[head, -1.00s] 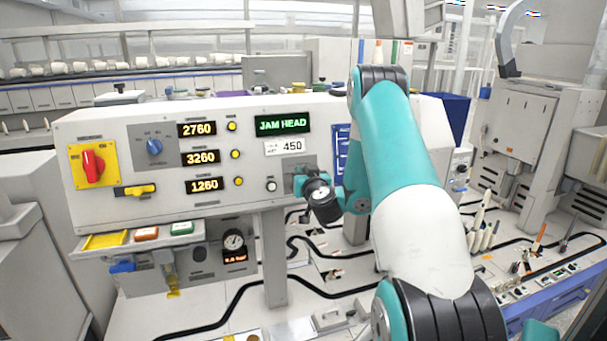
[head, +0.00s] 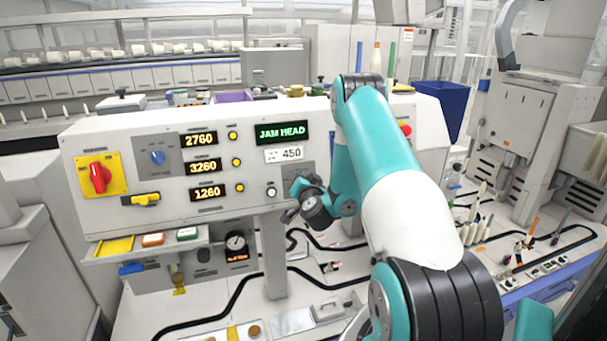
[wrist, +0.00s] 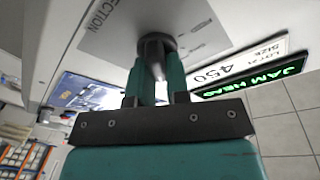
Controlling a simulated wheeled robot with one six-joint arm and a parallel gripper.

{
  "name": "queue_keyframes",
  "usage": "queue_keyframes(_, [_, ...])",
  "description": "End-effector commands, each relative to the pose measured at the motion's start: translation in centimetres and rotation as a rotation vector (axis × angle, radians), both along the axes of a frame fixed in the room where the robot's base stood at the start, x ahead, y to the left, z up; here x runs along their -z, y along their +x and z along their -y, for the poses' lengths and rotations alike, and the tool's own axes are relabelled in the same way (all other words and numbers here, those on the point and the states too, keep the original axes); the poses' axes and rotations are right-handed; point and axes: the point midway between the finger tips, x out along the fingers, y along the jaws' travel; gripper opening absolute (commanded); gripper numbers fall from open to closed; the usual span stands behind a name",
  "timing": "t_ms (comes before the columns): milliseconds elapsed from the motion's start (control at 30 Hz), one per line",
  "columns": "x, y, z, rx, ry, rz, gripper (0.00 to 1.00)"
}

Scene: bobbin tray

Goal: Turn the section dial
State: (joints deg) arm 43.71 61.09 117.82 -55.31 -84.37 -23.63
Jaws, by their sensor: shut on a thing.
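The section dial (wrist: 153,44) is a dark round knob on a grey plate (wrist: 105,28) that carries a partly visible "SECTION" label in the wrist view. My gripper (wrist: 157,68) is shut on the dial, with one teal finger on each side of it. In the head view my gripper (head: 299,186) is at the grey plate (head: 309,168) on the right part of the machine's front panel. There my gripper and wrist hide the dial. The dial's pointer and setting cannot be read.
A green "JAM HEAD" display (head: 281,132) and a white "450" label (head: 291,154) sit above the plate. A white button (head: 271,192) is close on the left. A red rotary switch (head: 100,177) and a blue knob (head: 157,158) are farther left.

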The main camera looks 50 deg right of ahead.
Motion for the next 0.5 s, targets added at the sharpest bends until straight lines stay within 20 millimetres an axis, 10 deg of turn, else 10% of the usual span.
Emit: queue_keyframes(500, [0.06,-0.11,0.02,0.031,0.104,0.061,0.0])
